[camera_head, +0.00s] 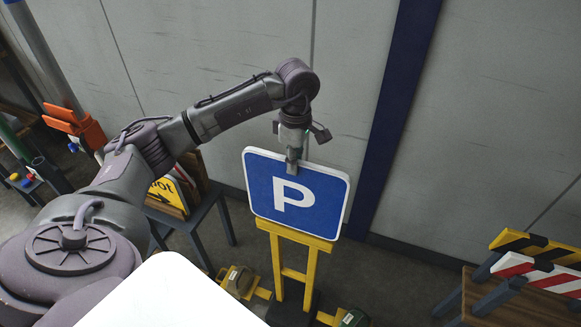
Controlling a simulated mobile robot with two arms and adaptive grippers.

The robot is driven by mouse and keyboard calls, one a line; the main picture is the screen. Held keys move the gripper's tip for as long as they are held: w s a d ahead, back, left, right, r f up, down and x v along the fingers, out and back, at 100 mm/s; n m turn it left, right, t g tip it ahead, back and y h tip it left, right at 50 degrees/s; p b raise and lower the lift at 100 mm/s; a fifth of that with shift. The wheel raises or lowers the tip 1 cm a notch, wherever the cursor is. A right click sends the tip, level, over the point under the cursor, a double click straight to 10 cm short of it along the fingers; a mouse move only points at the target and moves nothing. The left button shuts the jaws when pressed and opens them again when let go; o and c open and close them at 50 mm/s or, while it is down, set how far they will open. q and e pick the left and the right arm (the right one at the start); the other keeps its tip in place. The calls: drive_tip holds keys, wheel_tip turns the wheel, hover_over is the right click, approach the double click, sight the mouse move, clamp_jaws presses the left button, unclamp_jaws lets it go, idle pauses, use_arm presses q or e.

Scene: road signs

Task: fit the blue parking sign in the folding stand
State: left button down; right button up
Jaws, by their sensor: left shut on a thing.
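The blue parking sign (325,202), square with a white P and white border, is upright and slightly tilted in the middle of the head view. My left gripper (293,168) is shut on the sign's top edge from above. The yellow folding stand (281,262) is directly below. The sign's lower edge overlaps the stand's top bar in the picture; I cannot tell whether it sits in the stand or hovers in front of it. My right gripper is not in view.
A dark table (203,213) with yellow signs (170,192) stands left of the stand. Striped barrier boards (540,270) are at the lower right by a wooden bench. A grey wall (480,110) with a dark blue post (398,105) is behind. Olive-coloured weights lie by the stand's feet.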

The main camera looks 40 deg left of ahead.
use_arm(q)
drive_tip(key=f+b, duration=0.1)
drive_tip(key=w+f+b, duration=0.1)
drive_tip(key=f, duration=0.1)
drive_tip(key=f+b, duration=0.1)
drive_tip(key=f, duration=0.1)
drive_tip(key=shift+w+a+f+b, duration=0.2)
drive_tip(key=shift+w+f+b, duration=0.05)
drive_tip(key=shift+w+b, duration=0.1)
idle(0.6)
drive_tip(key=shift+f, duration=0.1)
drive_tip(key=c, duration=1.1)
unclamp_jaws()
drive_tip(key=shift+s, duration=0.1)
drive_tip(key=shift+f, duration=0.1)
wheel_tip(320, 180, up, 12)
drive_tip(key=shift+r, duration=0.1)
